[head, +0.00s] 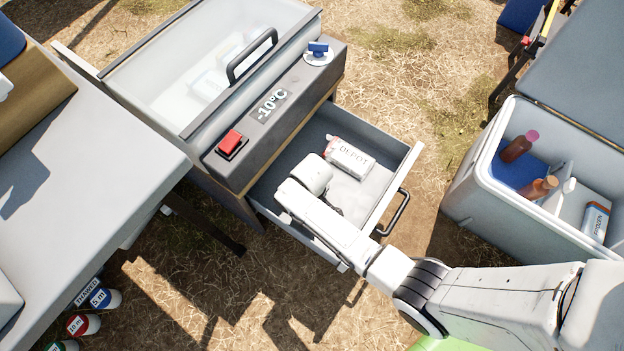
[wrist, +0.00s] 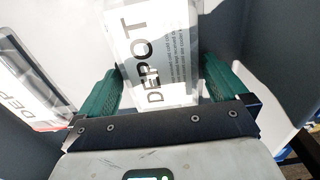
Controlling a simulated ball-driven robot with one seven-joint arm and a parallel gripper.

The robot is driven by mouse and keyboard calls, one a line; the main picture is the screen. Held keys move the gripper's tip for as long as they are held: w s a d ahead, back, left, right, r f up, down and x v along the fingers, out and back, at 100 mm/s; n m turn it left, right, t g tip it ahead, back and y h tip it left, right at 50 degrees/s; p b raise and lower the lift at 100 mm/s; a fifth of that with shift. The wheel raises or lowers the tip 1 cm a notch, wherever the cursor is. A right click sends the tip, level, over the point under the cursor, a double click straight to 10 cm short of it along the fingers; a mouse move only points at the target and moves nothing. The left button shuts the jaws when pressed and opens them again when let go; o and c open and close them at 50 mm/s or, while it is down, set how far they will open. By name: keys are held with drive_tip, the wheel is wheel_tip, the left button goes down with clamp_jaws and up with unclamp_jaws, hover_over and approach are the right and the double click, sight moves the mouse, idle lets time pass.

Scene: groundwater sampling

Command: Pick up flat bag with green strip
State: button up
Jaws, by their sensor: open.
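A flat white bag (wrist: 165,42) printed DEPOT lies in the grey drawer (head: 376,196), between the fingers of my gripper (wrist: 163,70) in the wrist view. My gripper is open, with one green finger on each side of this bag. I see no green strip on the part in view; its far end is cut off by the frame. In the head view my arm hides this bag. A second DEPOT bag (head: 350,158) lies beside it and has a red end; it also shows at the left of the wrist view (wrist: 28,88).
A freezer box with a glass lid and handle (head: 252,56) stands behind the drawer, with a red button (head: 231,142). The drawer front has a handle (head: 395,212). An open cooler (head: 470,195) with bottles stands at right; a table (head: 90,150) is at left.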

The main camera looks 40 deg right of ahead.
drive_tip(key=c, duration=0.8)
drive_tip(key=shift+r, duration=0.15)
